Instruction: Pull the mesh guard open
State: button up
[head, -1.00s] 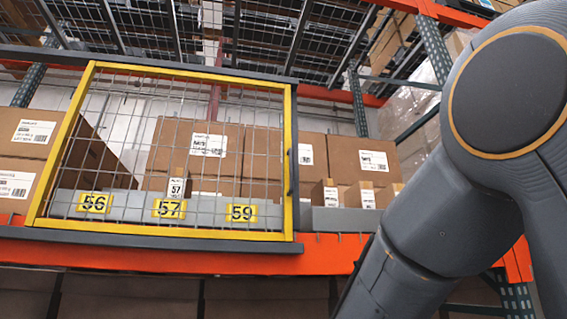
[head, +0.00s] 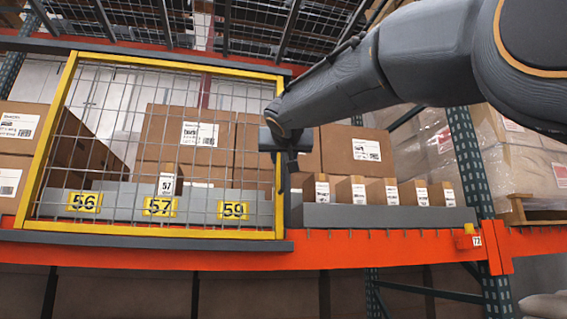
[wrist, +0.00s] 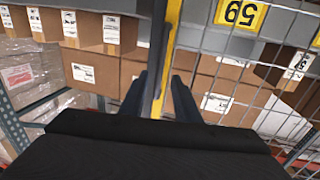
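The mesh guard (head: 150,236) is a yellow-framed wire panel at the left of the head view, in front of cartons and the labels 56, 57 and 59. Its right upright has a dark handle, now mostly hidden behind my gripper in the head view. My gripper (head: 287,166) is at this upright. In the wrist view, the yellow upright (wrist: 170,50) runs between the two dark fingers of my gripper (wrist: 158,95). The fingers stand apart, with a gap visible beside the upright. Contact with the handle cannot be made out.
An orange rack beam (head: 400,246) runs below the guard. Right of the guard is an uncovered grey bin (head: 390,216) with several small cartons. A green rack post (head: 470,160) stands farther right, and wrapped pallet goods (head: 530,165) lie beyond it.

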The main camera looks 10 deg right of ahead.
aim_at(283, 164)
jog(key=w+p, duration=0.1)
jog(key=w, duration=0.2)
jog(key=w+d+p, duration=0.1)
jog(key=w+p, duration=0.1)
jog(key=w, duration=0.1)
jog(key=shift+w+d, duration=0.15)
jog(key=shift+f, duration=0.1)
grip_shut()
